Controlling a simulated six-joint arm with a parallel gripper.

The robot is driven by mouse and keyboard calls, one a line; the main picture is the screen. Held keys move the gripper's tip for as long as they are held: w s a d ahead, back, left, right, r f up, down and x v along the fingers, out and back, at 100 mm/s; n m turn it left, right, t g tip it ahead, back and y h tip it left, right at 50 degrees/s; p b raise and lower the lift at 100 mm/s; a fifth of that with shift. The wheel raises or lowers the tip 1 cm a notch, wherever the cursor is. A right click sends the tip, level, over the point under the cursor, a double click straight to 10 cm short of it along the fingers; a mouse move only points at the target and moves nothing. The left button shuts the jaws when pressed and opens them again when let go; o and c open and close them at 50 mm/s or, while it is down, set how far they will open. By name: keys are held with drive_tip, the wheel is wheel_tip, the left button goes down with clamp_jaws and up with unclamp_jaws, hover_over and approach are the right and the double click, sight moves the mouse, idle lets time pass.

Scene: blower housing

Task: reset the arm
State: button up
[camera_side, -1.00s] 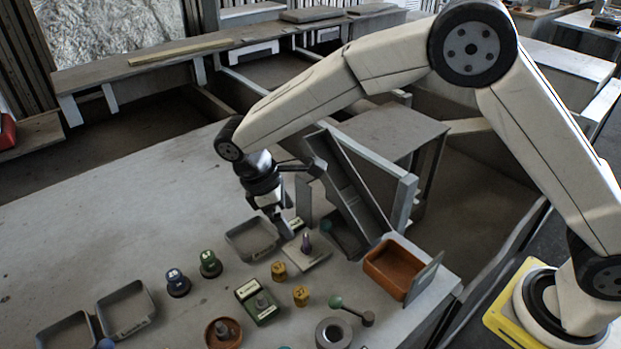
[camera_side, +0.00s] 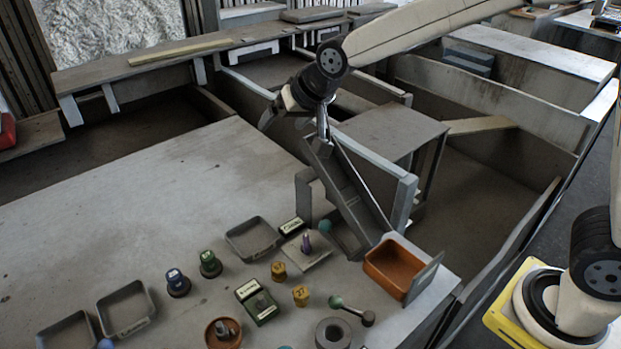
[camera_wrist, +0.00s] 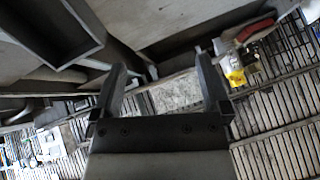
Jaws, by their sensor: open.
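My gripper (camera_wrist: 160,90) shows in the wrist view with its two dark fingers apart and nothing between them. In the side view my wrist is raised above the far right part of the table, near the top of the slanted grey chute (camera_side: 345,185). The fingers are hard to make out there. In the wrist view the gripper faces away from the table parts, towards the room's wall and slatted floor or panels.
The grey table (camera_side: 120,210) holds grey trays (camera_side: 252,238), coloured knobs (camera_side: 209,264), yellow cylinders (camera_side: 301,295), a green block (camera_side: 257,302), a purple peg (camera_side: 306,243) on a plate, a ring (camera_side: 333,334) and an orange bin (camera_side: 394,266). The table's left part is clear.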

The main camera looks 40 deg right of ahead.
drive_tip(key=shift+n+g+h, duration=0.3)
drive_tip(key=shift+g+h, duration=0.2)
drive_tip(key=shift+g, duration=0.2)
drive_tip(key=s+d+f, duration=0.4)
drive_tip(key=s+d, duration=0.1)
drive_tip(key=s+d+f, duration=0.2)
drive_tip(key=s, duration=0.1)
drive_tip(key=shift+d, duration=0.35)
drive_tip(key=s+d+f+n+g, duration=0.1)
drive_tip(key=s+d+f, duration=0.1)
drive_tip(key=s, duration=0.4)
drive_tip(key=s+d+f+g, duration=0.2)
drive_tip(key=s+d+f, duration=0.1)
drive_tip(key=s+f, duration=0.2)
drive_tip(key=shift+s+d+f+n+h, duration=0.15)
drive_tip(key=shift+s+f+n+h, duration=0.2)
drive_tip(key=shift+s, duration=0.7)
